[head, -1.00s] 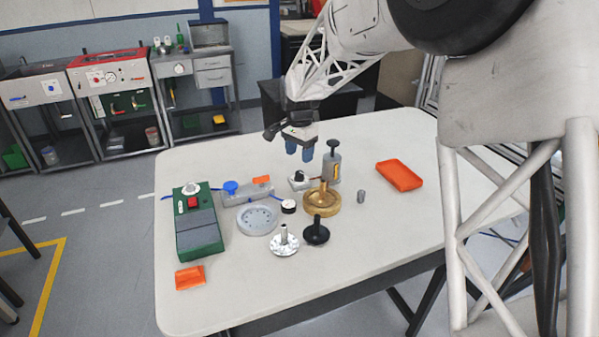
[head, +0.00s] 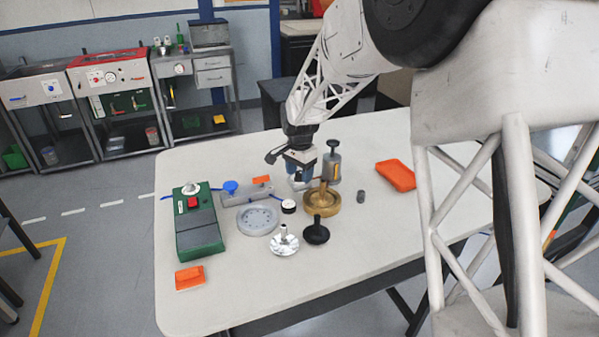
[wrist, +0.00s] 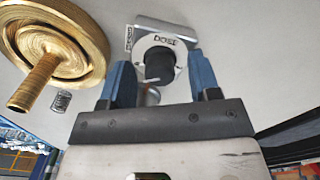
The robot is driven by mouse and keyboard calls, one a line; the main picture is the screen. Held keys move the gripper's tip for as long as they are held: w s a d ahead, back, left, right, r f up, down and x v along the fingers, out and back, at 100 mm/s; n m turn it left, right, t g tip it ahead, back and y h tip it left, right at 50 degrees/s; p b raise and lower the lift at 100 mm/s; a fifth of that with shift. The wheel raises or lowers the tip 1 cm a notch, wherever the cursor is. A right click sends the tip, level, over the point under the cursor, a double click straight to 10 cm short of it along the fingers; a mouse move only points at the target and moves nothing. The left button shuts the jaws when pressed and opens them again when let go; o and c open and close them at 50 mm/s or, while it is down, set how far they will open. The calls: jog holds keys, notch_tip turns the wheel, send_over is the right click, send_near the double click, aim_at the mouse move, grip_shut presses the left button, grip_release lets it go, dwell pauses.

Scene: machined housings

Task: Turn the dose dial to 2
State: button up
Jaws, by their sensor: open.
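The dose dial is a black knob (wrist: 159,64) on a light grey housing (wrist: 150,24) marked "DOSE" in the wrist view. In the head view its pale housing (head: 294,184) shows under my gripper, which hides the knob. My gripper (wrist: 160,68) is open, with one blue finger on each side of the knob in the picture. I cannot tell whether the fingers touch it. In the head view my gripper (head: 301,170) points down over the dial. The scale marks and the knob's pointer cannot be read.
A brass wheel with a stem (head: 321,201) stands close in front of the dial. A grey cylinder with a black top (head: 332,163) is close on the right.

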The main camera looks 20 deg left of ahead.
jog(key=shift+c, duration=0.5)
jog(key=c, duration=0.8)
jog(key=shift+c, duration=0.2)
